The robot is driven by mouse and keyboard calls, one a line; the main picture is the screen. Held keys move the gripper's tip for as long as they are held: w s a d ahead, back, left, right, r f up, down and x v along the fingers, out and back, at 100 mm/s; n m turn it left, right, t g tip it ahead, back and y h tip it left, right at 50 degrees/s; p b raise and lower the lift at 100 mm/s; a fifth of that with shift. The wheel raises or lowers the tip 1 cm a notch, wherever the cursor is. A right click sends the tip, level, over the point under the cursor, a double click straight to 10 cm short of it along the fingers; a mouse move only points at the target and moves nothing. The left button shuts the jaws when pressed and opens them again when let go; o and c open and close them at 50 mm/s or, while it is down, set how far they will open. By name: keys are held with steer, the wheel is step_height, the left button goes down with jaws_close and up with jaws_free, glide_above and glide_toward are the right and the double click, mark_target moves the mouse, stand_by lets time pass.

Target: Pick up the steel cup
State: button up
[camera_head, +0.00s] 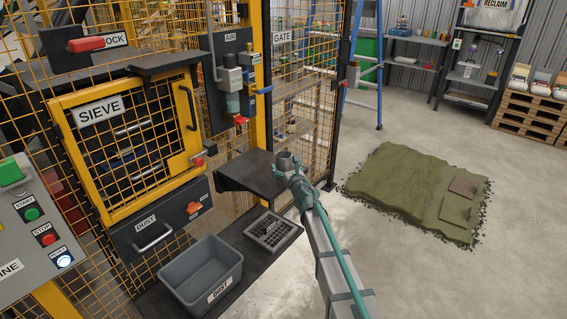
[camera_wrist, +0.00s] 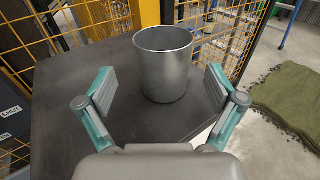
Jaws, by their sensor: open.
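The steel cup (camera_wrist: 165,68) stands upright on a small dark shelf (camera_wrist: 60,75) in the wrist view. It is a plain grey cylinder with an open top. My gripper (camera_wrist: 163,95) is open, with one teal-and-grey finger on each side and the cup between and just beyond the fingertips. Neither finger clearly touches the cup. In the head view the cup (camera_head: 284,160) shows small at the end of my gripper (camera_head: 292,172), over the shelf (camera_head: 250,174); my gripper partly hides it.
Yellow mesh fencing (camera_head: 305,100) stands behind the shelf. A grey dust bin (camera_head: 202,272) and a gridded tray (camera_head: 272,232) sit on a lower ledge. The sieve door (camera_head: 130,135) is at left.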

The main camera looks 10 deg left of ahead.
steer(key=x, duration=0.4)
steer(key=shift+w+f+p, duration=0.1)
steer(key=shift+w+p, duration=0.2)
steer(key=shift+p, duration=0.05)
steer(key=shift+d, duration=0.1)
steer(key=shift+c, duration=0.2)
steer(key=c, duration=1.3)
steer(key=shift+o, duration=0.2)
